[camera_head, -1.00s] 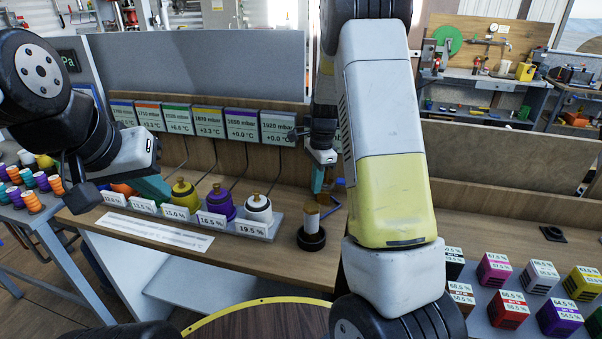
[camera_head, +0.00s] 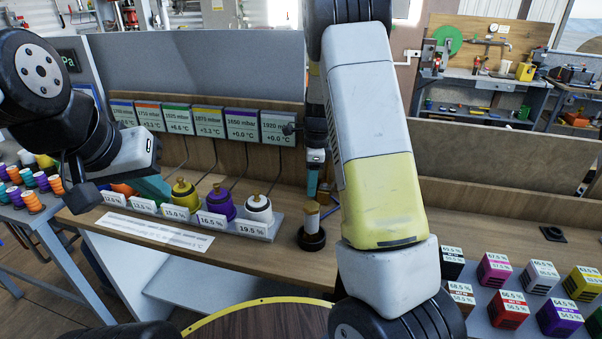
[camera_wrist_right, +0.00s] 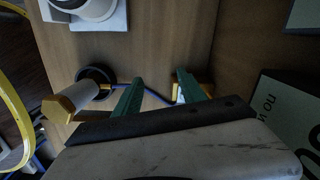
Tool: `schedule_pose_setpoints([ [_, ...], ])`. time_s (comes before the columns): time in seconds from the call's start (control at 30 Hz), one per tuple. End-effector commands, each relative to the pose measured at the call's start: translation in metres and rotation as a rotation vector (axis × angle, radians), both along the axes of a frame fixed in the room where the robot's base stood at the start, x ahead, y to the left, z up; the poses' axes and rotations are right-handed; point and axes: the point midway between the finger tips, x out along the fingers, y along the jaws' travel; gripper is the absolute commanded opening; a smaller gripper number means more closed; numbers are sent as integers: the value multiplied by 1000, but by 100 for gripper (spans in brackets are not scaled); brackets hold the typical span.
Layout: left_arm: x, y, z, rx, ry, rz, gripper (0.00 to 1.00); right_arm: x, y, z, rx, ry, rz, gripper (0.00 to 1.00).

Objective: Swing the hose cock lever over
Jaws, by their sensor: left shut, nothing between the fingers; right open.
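My right gripper (camera_head: 312,183) points down at the bench behind the white post, partly hidden by my own arm. In the right wrist view its green fingers (camera_wrist_right: 160,80) are open. My left gripper (camera_head: 153,188) is shut and empty above the left part of the valve row.
Pressure displays (camera_head: 242,127) line the back. Labelled cubes (camera_head: 540,275) sit at right.

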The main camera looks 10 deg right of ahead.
Motion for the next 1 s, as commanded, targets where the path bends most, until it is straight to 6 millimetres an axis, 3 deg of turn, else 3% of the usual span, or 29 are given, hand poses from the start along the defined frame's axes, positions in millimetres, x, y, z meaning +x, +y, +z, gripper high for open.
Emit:
schedule_pose_setpoints([
  [0.63, 0, 0, 0, 0, 0, 0, 0, 0, 0, 55, 0, -2, 1, 48],
  [1.0, 0, 0, 0, 0, 0, 0, 0, 0, 0, 60, 0, 0, 1, 48],
])
